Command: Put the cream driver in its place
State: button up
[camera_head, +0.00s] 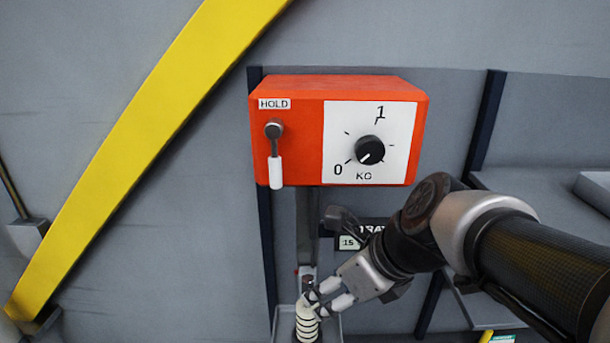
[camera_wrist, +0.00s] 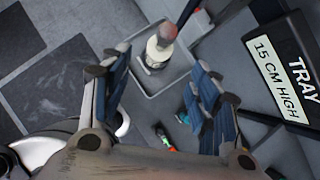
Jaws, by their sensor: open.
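The cream driver (camera_head: 307,323), with dark rings round its handle, stands roughly upright at the grey tray (camera_head: 337,326) at the bottom of the head view. In the wrist view the cream driver (camera_wrist: 156,54) shows beyond the fingers, over the grey tray (camera_wrist: 147,104), with a dark reddish part above it. My gripper (camera_head: 325,293) is open beside the driver's upper end. In the wrist view my gripper (camera_wrist: 160,65) has its fingers spread on either side of the driver. I cannot tell whether they touch it. The driver's lower end is cut off in the head view.
An orange box (camera_head: 300,92) with a HOLD lever (camera_head: 275,160) and a KG dial (camera_head: 370,150) is above. A TRAY, 15 CM HIGH sign (camera_wrist: 285,75) is close on the right. A yellow beam (camera_head: 150,130) crosses the left. Small coloured items (camera_wrist: 165,138) lie below.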

jog(key=s+d+f+n+h, duration=0.2)
jog(key=s+d+n, duration=0.2)
jog(key=n, duration=0.9)
jog(key=s+d+f+n+h, duration=0.1)
jog(key=s+d+n, duration=0.3)
jog(key=s+n, duration=0.7)
jog(key=n+h, duration=0.1)
jog(key=n, duration=0.2)
jog(key=shift+d+f+h, duration=0.15)
jog(key=shift+f+h, duration=0.15)
jog(key=shift+f, duration=0.05)
jog(key=shift+f, duration=0.1)
notch_tip(320, 180, down, 26)
jog(key=b, duration=2.6)
jog(key=shift+r, duration=0.2)
